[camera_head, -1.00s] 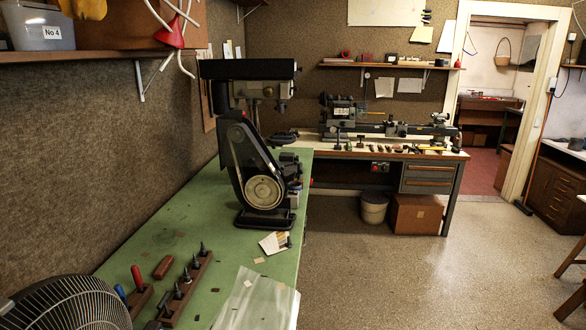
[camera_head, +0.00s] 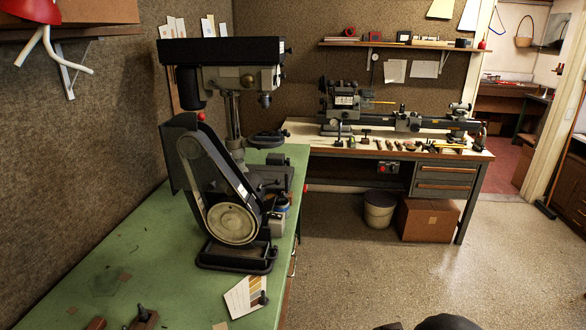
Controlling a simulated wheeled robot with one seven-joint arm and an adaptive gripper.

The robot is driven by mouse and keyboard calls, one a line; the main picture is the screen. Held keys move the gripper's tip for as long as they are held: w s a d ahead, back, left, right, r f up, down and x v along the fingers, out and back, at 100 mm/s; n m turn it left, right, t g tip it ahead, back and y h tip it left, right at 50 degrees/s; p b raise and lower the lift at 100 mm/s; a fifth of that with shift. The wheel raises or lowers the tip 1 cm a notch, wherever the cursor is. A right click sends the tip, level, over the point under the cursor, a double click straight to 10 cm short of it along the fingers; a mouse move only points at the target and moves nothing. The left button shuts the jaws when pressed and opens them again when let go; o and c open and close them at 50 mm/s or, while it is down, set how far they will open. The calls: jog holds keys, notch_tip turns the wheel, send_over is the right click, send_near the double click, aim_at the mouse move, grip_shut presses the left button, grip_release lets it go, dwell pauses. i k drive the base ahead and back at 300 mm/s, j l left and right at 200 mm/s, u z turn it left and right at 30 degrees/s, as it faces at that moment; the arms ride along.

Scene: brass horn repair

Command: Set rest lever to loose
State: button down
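A black belt sander (camera_head: 222,195) with a large pale wheel stands on the green bench (camera_head: 150,242). A small red knob (camera_head: 200,117) shows at its top; I cannot tell whether it belongs to the rest lever. Parts low on the sander's right side are too small and crowded to make out a lever or its setting. My gripper's fingers are not in view. A dark rounded shape at the bottom edge, right of centre, looks like part of my arm.
A drill press (camera_head: 225,75) stands behind the sander. A lathe (camera_head: 395,122) and small tools sit on the far bench. A card (camera_head: 247,297) lies on the green bench's near right. A bucket (camera_head: 379,209) and a cardboard box (camera_head: 429,219) stand under the far bench. Floor right of the green bench is clear.

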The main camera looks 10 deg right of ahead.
aim_at(277, 182)
jog(key=i+l, duration=0.4)
jog(key=i, duration=0.2)
jog(key=i+l+u, duration=0.1)
jog(key=i+l, duration=0.25)
jog(key=i, duration=0.2)
